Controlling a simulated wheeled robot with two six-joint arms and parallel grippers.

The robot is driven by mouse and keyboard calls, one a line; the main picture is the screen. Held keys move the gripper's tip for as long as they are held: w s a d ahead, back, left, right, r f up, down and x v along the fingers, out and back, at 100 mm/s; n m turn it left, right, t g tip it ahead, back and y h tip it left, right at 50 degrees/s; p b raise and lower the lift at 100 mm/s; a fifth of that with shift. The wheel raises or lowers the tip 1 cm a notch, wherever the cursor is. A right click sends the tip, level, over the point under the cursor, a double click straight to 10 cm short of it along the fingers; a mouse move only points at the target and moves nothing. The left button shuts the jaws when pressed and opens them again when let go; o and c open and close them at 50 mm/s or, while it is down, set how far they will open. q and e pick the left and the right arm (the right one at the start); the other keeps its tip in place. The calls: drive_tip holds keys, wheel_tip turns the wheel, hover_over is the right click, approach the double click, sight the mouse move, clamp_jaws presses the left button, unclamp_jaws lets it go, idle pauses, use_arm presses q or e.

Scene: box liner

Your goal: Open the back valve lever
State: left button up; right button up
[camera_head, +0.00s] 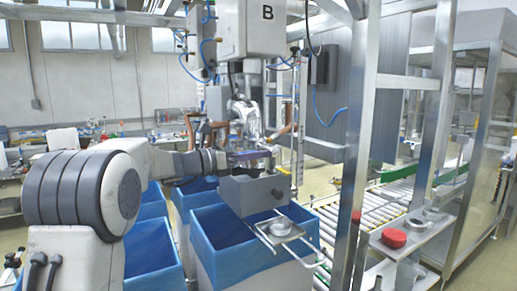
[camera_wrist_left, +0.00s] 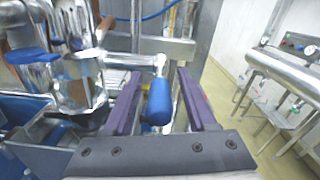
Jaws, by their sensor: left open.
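A valve lever with a blue grip (camera_wrist_left: 159,100) on a shiny metal arm shows in the left wrist view. My left gripper (camera_wrist_left: 160,76) is open, its two purple fingers on either side of the blue grip, with visible gaps; contact cannot be told. Left of it is a shiny metal valve body (camera_wrist_left: 78,80), with another blue handle-like part (camera_wrist_left: 30,56) at the far left. In the head view, my left gripper (camera_head: 252,155) reaches in from the left at the filling machine (camera_head: 250,32) marked B; the lever is too small to make out there. My right gripper is not in view.
Blue-lined boxes (camera_head: 220,245) stand below the machine. A grey block (camera_head: 250,192) and a small metal tray (camera_head: 281,229) sit above one. A steel post (camera_head: 358,130) and roller conveyor (camera_head: 330,215) are to the right. A red round object (camera_head: 394,238) rests on a shelf.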

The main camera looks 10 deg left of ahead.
use_arm(q)
drive_tip(key=shift+w+d, duration=0.3)
drive_tip(key=shift+d, duration=0.05)
clamp_jaws()
idle(1.2)
